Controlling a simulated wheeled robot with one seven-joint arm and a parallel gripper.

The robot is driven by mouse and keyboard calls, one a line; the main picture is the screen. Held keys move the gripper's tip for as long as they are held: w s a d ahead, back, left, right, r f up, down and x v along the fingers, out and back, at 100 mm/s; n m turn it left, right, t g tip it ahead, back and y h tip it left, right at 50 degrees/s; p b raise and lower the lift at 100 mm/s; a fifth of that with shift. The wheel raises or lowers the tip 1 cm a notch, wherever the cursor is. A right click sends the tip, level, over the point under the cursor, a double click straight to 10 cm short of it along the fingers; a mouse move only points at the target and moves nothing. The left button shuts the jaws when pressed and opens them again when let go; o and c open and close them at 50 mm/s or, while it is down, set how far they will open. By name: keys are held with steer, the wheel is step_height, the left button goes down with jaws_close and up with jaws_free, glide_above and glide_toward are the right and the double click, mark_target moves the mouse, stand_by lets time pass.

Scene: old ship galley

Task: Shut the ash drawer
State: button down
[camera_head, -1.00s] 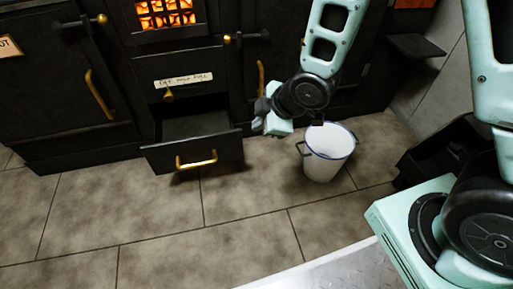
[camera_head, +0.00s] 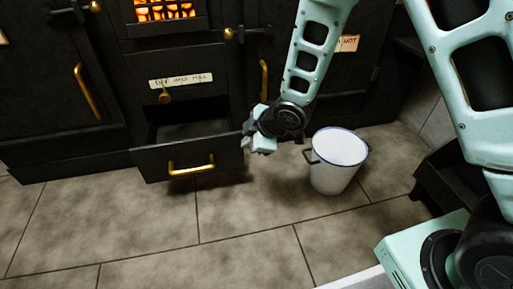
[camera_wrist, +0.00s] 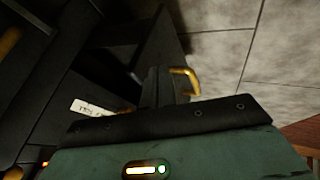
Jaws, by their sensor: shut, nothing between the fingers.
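The ash drawer (camera_head: 150,165) is a black drawer with a brass bar handle (camera_head: 191,168). It stands open, pulled out from the bottom of the black stove, and its inside shows from above. My gripper (camera_head: 246,141) is shut and empty, close to the drawer front's right end. I cannot tell whether it touches the drawer. In the wrist view the shut fingers (camera_wrist: 165,88) show against the dark drawer, with the brass handle (camera_wrist: 187,80) just beyond them.
A white bucket (camera_head: 338,160) with a blue rim stands on the tiled floor right of my gripper. A labelled panel (camera_head: 181,80) with a brass knob is above the drawer. Fire glows behind a grate (camera_head: 165,10). The floor before the drawer is clear.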

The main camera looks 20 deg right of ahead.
steer(key=shift+w+b, duration=0.35)
steer(key=shift+w, duration=0.9)
steer(key=shift+r, duration=0.1)
